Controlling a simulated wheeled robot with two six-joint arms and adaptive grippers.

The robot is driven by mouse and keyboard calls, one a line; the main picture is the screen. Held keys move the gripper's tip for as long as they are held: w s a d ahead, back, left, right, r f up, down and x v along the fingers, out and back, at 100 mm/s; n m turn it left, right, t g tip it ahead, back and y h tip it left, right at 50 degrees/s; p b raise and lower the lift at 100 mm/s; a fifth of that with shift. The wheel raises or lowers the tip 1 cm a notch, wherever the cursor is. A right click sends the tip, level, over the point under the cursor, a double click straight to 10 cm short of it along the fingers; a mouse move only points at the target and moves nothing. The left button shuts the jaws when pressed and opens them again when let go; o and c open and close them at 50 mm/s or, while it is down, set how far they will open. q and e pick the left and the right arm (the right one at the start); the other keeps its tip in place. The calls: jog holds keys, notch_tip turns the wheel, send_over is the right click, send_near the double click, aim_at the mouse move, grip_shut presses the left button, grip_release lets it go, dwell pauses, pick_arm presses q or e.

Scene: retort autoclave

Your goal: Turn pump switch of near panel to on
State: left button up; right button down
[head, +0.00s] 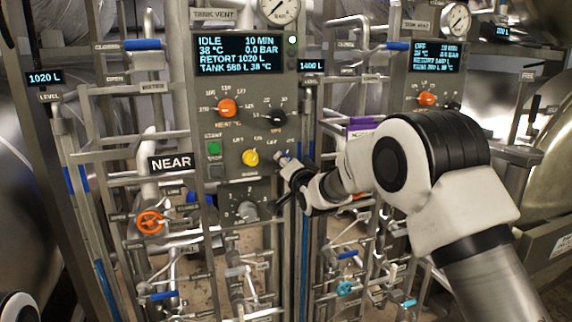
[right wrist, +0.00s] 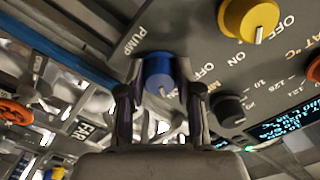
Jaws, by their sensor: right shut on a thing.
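The near panel (head: 236,130) carries a NEAR sign at its left and a lit display. Its pump switch is a blue knob (right wrist: 158,70), marked PUMP, with OFF lettering beside it in the right wrist view. A short white pointer mark shows on the knob's lower part; I cannot tell which label it points to. In the head view the knob (head: 279,156) is mostly covered by my right gripper (head: 285,160). My right gripper (right wrist: 158,92) is shut on the blue knob, one finger on each side. My left gripper is out of view.
A yellow knob (head: 250,157) sits close left of the pump switch, with a green button (head: 214,148) further left. An orange knob (head: 227,107) and a black knob (head: 273,119) are above. Pipes and valve handles crowd below, and a second panel (head: 431,75) stands right.

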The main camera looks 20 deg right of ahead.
jog(key=c, duration=0.8)
grip_release()
jog(key=s, duration=1.1)
jog(key=shift+s+d, duration=0.2)
jog(key=shift+s, duration=0.2)
